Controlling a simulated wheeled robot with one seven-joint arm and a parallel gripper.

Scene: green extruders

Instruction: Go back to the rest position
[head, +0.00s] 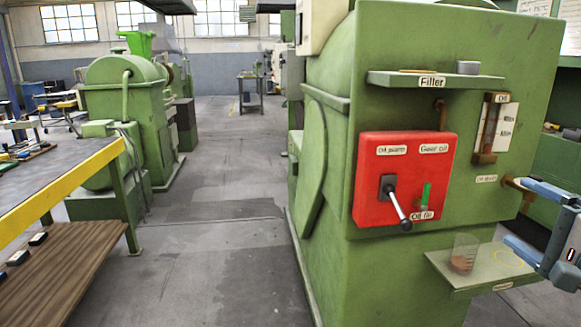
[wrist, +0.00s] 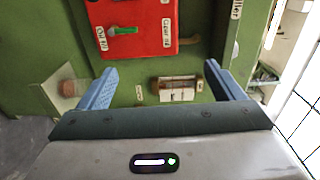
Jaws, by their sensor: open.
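My gripper (head: 524,217) is at the right edge of the head view, in front of the green extruder (head: 330,150). Its two blue fingers are spread apart with nothing between them. In the wrist view the open gripper (wrist: 163,85) faces the extruder's green panel. The red control box (head: 404,178) with a black-handled lever and a small green lever is left of the gripper; it also shows at the top of the wrist view (wrist: 150,40). The oil gauge (head: 493,128) is above the gripper, and it shows between the fingers in the wrist view (wrist: 178,89).
A beaker (head: 463,253) with brown contents stands on a small green shelf (head: 470,279) below the gripper. A yellow-edged workbench (head: 75,186) is at the left. The floor aisle (head: 220,215) between is clear.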

